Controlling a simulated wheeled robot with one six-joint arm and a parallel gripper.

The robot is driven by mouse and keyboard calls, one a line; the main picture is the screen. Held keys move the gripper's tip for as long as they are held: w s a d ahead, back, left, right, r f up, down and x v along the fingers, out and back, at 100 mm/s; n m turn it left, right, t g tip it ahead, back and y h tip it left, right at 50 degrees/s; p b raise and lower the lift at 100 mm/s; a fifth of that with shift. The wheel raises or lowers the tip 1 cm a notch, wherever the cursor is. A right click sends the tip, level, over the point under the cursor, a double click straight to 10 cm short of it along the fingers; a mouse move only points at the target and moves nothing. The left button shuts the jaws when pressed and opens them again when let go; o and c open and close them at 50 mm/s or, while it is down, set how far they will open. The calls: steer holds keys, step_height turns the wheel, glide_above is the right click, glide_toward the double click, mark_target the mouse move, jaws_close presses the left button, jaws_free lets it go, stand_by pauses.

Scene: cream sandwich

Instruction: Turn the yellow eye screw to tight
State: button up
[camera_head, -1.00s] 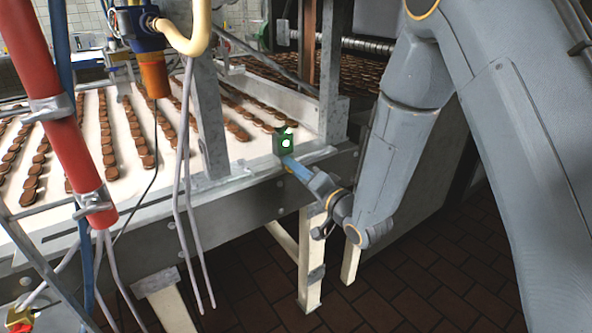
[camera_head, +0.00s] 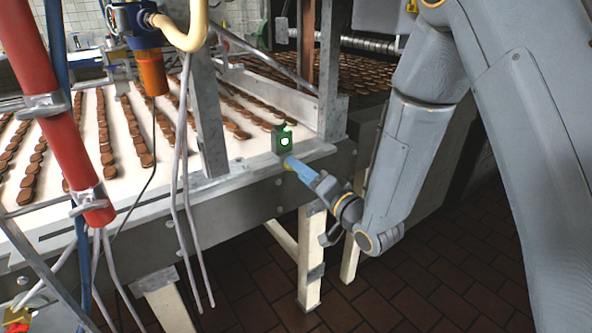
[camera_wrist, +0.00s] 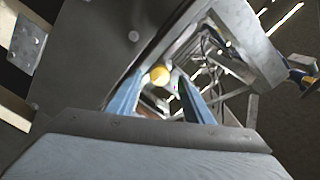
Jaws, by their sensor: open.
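The yellow eye screw (camera_wrist: 160,76) shows as a small round yellow end in the wrist view. It lies between the tips of my gripper (camera_wrist: 160,84), beyond or level with them; I cannot tell whether either finger touches it. The two blue fingers stand apart, one on each side. In the head view my gripper (camera_head: 291,164) is at the near metal edge of the conveyor, just below a small green box with a white round face (camera_head: 284,140). The screw is hidden there behind the fingers.
The conveyor (camera_head: 180,178) carries rows of brown biscuits. A metal upright (camera_head: 333,75) stands behind the green box. A red pipe (camera_head: 70,140) and hanging grey tubes (camera_head: 182,200) are at the left. The tiled floor (camera_head: 420,290) at the lower right is clear.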

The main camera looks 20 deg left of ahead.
steer(key=shift+b+v, duration=0.35)
steer(key=shift+v, duration=2.15)
